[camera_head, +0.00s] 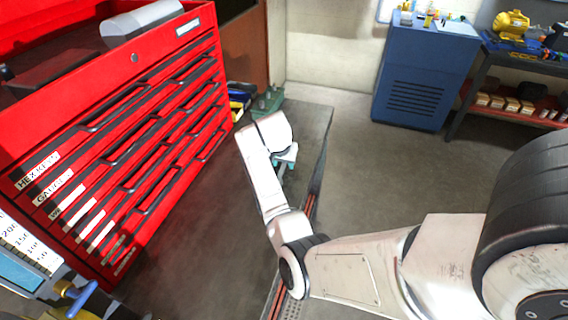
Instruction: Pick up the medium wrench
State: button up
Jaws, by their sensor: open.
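I cannot make out a medium wrench in the head view. My white arm reaches in from the right and bends upward near the middle of the picture. My gripper (284,164) is at its far end, over a dark flat surface (215,240). The wrist partly hides the gripper, and its fingers show only small. It is open, and nothing shows held in it.
A large red tool chest (150,110) with labelled drawers fills the left. A green vise-like object (268,102) stands beyond my gripper. A blue cabinet (422,75) and a shelf bench (490,90) stand at the back right. Grey floor (375,170) between is clear.

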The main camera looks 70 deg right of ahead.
jog(key=shift+c, duration=0.4)
grip_shut()
